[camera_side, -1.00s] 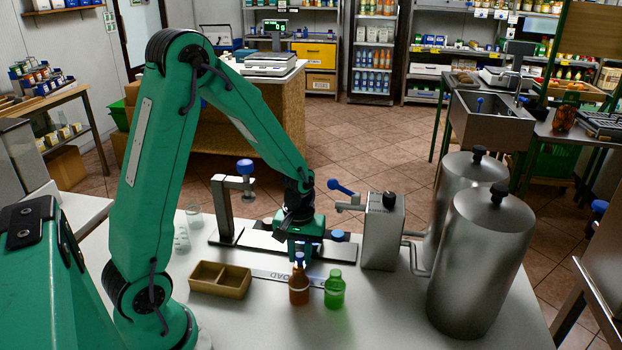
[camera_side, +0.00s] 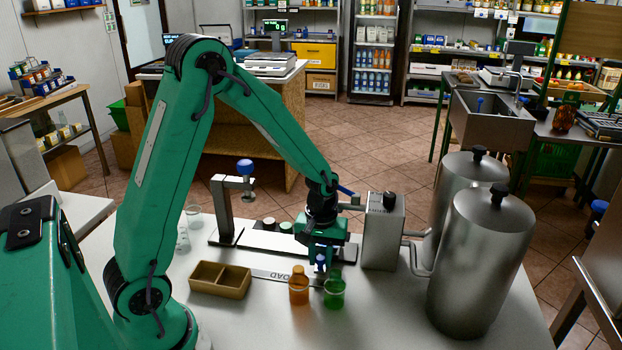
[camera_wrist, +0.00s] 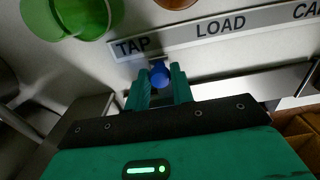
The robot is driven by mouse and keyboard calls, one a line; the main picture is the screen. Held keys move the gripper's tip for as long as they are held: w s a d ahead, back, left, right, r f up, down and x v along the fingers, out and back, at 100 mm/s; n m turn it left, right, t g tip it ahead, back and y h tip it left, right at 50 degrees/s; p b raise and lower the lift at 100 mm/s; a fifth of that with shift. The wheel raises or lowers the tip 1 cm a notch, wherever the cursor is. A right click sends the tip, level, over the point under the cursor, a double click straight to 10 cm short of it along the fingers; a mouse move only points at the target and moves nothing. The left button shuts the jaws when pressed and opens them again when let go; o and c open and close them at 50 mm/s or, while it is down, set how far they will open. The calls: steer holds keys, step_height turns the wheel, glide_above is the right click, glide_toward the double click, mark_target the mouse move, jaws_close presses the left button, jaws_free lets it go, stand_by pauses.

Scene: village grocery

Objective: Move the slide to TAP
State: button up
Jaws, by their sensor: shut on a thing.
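My gripper (camera_wrist: 158,88) is shut on the blue knob (camera_wrist: 158,74) of the slide. The label strip (camera_wrist: 250,20) reads TAP, LOAD and a partly cut-off third word. In the wrist view the knob sits just right of the word TAP, left of LOAD.
An orange bottle (camera_side: 299,290) and a green bottle (camera_side: 334,295) stand close in front of my gripper. A two-part brown tray (camera_side: 220,291) is at left. Two steel tanks (camera_side: 482,265) stand at right.

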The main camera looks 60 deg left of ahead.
mark_target(334, 257)
steer(key=shift+w+d, duration=1.05)
steer(key=shift+w, duration=0.05)
steer(key=o, duration=0.8)
steer(key=shift+c, duration=0.2)
steer(key=shift+r, duration=0.1)
step_height(334, 257, up, 7)
steer(key=shift+s, duration=0.1)
